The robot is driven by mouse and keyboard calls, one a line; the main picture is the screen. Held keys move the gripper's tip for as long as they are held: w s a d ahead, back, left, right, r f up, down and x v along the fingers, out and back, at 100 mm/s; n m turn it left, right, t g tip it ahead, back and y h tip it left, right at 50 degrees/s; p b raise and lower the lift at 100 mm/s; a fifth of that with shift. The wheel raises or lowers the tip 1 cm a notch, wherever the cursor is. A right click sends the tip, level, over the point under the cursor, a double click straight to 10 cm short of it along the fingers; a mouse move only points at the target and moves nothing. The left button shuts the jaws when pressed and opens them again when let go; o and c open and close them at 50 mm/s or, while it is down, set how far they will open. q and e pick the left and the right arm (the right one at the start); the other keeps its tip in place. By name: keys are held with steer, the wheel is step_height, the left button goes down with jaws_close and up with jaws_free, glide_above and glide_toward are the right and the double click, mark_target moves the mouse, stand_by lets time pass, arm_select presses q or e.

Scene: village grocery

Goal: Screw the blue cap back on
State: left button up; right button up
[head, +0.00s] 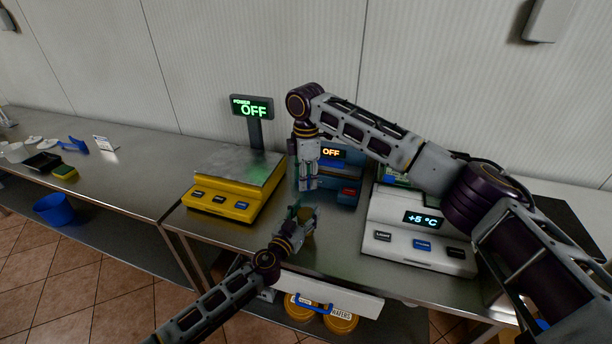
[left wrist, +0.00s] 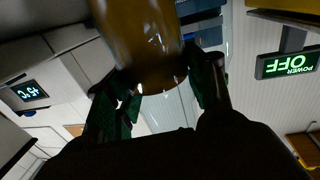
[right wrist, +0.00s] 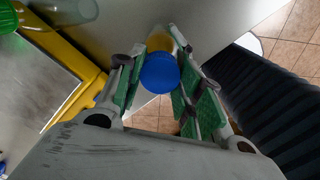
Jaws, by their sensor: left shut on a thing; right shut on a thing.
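An amber bottle (left wrist: 140,40) stands between the fingers of my left gripper (left wrist: 160,88), which is shut on it. In the head view the left gripper (head: 302,217) holds it above the front edge of the metal table, mostly hidden by the fingers. The blue cap (right wrist: 160,73) is between the fingers of my right gripper (right wrist: 165,82), which is shut on it. In the head view the right gripper (head: 306,184) points down from above, just over the left one. Amber (right wrist: 179,37) shows beyond the cap; I cannot tell whether cap and bottle touch.
A yellow scale (head: 222,200) stands left of the grippers, with a display reading OFF (head: 252,109). A blue device (head: 345,187) is behind them, and a white unit reading +5 °C (head: 400,242) is to the right.

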steer(key=m, duration=0.6)
steer(key=shift+m, duration=0.3)
steer(key=m, duration=0.5)
steer(key=shift+m, duration=0.4)
steer(key=m, duration=0.6)
steer(key=shift+a, duration=0.1)
steer(key=m, duration=0.6)
steer(key=shift+f, duration=0.1)
steer(key=m, duration=0.4)
steer(key=shift+m, duration=0.4)
steer(key=m, duration=0.5)
steer(key=shift+m, duration=0.3)
steer(key=m, duration=1)
steer(key=shift+m, duration=0.3)
